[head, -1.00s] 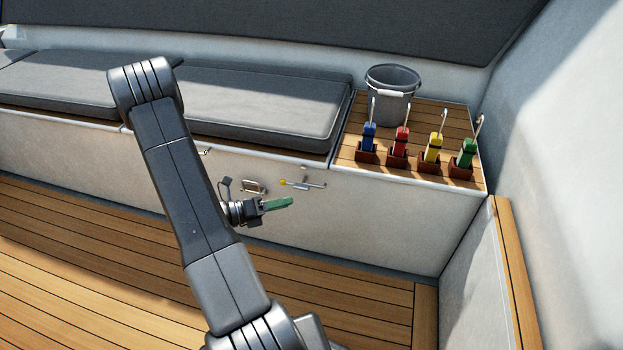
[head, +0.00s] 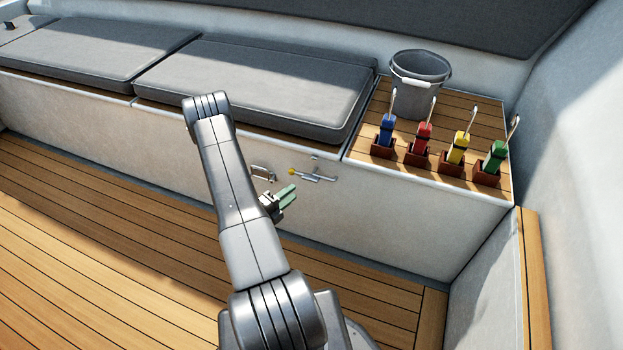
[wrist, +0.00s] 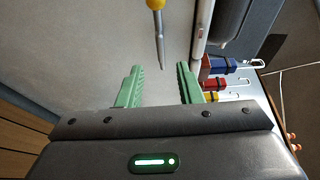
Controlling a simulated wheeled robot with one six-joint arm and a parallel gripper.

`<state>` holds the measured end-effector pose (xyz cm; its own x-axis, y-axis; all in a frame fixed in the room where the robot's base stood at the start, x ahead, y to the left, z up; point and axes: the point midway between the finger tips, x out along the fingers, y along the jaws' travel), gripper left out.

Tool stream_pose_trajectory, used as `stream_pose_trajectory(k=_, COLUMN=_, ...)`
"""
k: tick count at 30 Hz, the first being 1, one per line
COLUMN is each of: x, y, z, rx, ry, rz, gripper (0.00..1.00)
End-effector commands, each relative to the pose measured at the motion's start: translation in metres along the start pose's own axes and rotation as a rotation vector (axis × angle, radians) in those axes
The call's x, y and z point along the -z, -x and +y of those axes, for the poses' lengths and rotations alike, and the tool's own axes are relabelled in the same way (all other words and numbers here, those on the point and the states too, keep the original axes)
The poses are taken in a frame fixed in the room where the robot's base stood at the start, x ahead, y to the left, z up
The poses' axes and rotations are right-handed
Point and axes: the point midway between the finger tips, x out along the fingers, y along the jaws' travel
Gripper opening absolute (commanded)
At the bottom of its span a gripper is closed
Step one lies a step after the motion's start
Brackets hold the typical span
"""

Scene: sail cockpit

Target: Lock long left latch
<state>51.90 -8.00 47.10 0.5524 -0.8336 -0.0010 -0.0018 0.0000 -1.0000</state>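A metal latch (head: 312,176) with a yellow knob (head: 291,171) at its left end is on the white front of the bench, below the right cushion. In the wrist view the yellow knob (wrist: 156,4) and a tapering metal rod (wrist: 161,45) show ahead of my gripper, in line with the gap between its fingers. My gripper (head: 283,198) has green fingers and is below and left of the latch in the head view. Its two fingers (wrist: 159,86) stand apart with nothing between them. I cannot tell whether the latch is locked.
A metal bracket (head: 263,173) is left of the latch on the same panel. Blue (head: 387,130), red (head: 422,138), yellow (head: 458,148) and green (head: 494,158) handled items stand in holders on the wooden shelf, near a grey bucket (head: 419,82). The wooden floor (head: 90,240) is clear.

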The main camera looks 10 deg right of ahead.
Motion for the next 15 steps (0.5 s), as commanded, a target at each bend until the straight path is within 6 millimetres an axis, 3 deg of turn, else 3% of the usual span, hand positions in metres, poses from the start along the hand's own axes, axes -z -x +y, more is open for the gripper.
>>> stream_pose_trajectory(k=15, x=0.002, y=-0.082, z=0.0, rx=0.002, ry=-0.003, rz=0.005, gripper=0.33)
